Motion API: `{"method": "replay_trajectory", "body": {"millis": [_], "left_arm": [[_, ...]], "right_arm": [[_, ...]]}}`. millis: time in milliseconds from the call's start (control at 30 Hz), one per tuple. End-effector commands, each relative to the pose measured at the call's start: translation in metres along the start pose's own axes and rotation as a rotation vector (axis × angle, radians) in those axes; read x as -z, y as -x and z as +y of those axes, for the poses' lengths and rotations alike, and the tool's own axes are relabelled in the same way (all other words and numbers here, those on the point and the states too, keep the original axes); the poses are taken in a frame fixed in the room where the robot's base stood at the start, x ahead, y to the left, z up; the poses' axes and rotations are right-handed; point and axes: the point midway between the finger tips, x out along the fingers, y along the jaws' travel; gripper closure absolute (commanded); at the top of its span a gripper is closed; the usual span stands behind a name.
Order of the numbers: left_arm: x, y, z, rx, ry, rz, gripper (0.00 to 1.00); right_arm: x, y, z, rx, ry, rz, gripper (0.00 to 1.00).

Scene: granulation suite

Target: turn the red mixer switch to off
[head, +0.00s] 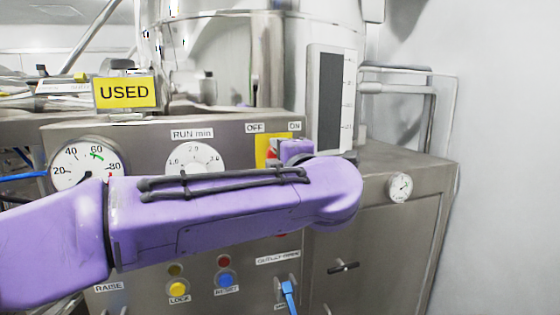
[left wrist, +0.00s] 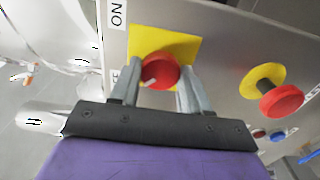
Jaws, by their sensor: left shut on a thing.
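The red mixer switch (left wrist: 160,70) is a round knob on a yellow plate (left wrist: 188,46) in the left wrist view. My left gripper (left wrist: 160,84) is shut on it, one finger on each side. A white mark on the knob points to the lower left in that view. The ON label (left wrist: 118,14) shows at the top; another label is mostly hidden behind a finger. In the head view my purple wrist covers most of the switch; the yellow plate (head: 261,149) shows below the OFF label (head: 254,128) and ON label (head: 295,126). My right gripper is not in view.
A red mushroom button (left wrist: 282,102) on a yellow disc is near the switch. A RUN dial (head: 194,159) and another gauge (head: 86,165) sit left on the steel panel. Yellow (head: 179,289) and blue buttons (head: 225,280) are below my arm. A USED sign (head: 125,92) stands on top.

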Motion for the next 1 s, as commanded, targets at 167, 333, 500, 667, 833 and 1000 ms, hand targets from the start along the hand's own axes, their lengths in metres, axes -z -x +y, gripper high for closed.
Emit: {"method": "replay_trajectory", "body": {"millis": [167, 333, 500, 667, 833, 1000], "left_arm": [[0.0, 0.0, -0.001, 0.003, 0.008, 0.0, 0.84], [0.0, 0.0, -0.002, 0.004, 0.008, 0.0, 0.84], [0.0, 0.0, -0.002, 0.004, 0.007, 0.0, 0.28], [0.0, 0.0, -0.001, 0.002, 0.007, 0.0, 0.28], [0.0, 0.004, -0.002, 0.001, 0.007, 0.0, 0.28], [-0.001, 0.037, -0.004, -0.002, 0.007, -0.003, 0.28]], "right_arm": [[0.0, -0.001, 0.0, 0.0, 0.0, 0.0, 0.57], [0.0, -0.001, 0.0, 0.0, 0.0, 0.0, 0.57], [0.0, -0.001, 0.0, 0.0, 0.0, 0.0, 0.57], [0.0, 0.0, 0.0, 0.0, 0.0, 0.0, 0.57], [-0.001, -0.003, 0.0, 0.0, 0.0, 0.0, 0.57], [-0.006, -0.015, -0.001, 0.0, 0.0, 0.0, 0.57]]}}
